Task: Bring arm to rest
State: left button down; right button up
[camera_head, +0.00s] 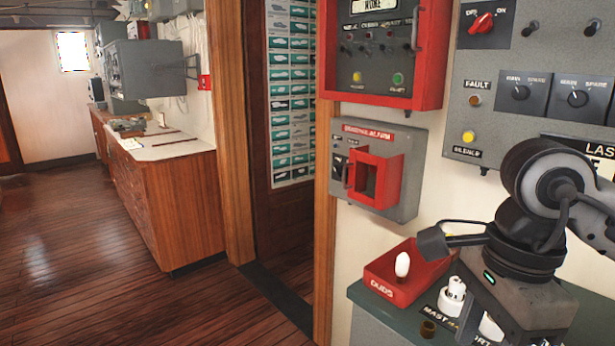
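My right arm comes in from the right edge. Its dark wrist and grey gripper body (520,305), with a small green light, hang over the right end of the console top (385,318). A thin dark piece sticks out left from the wrist, above the red tray. My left gripper is not in view.
A red tray marked DUDS (385,288) holds a white bulb (402,264). White bulb-like parts (452,294) stand on the console close to the gripper. A red-framed alarm box (375,178) and switch panels (530,85) are on the wall. Open floor (90,260) lies left.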

jog(key=s+a+m+g+y, duration=0.1)
jog(key=s+a+g+y, duration=0.15)
jog(key=a+y, duration=0.4)
jog(key=s+a+m+g+y, duration=0.15)
jog(key=a+g+y, duration=0.25)
jog(key=a, duration=0.5)
jog(key=w+a+r+m+t+y, duration=0.35)
jog(key=m+t+y, duration=0.25)
jog(key=m+y, duration=0.6)
jog(key=w+d+f+m+t+h, duration=0.5)
jog(key=f+m+t+h, duration=0.3)
jog(key=m, duration=0.7)
jog(key=w+d+f+m+t+h, duration=0.45)
jog(key=f+m+t+h, duration=0.25)
jog(key=f+m+t, duration=0.55)
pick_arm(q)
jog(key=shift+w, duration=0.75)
pick_arm(e)
jog(key=s+d+f+m+g+h, duration=0.2)
jog(key=s+f+m+g, duration=0.2)
jog(key=f, duration=0.4)
jog(key=s+d+f+m+g+h, duration=0.3)
jog(key=s+f+m+g, duration=0.2)
jog(key=s+f, duration=0.3)
jog(key=shift+s+d+f+m+h, duration=0.3)
jog(key=shift+s+f+m+h, duration=0.05)
jog(key=shift+f+m, duration=0.15)
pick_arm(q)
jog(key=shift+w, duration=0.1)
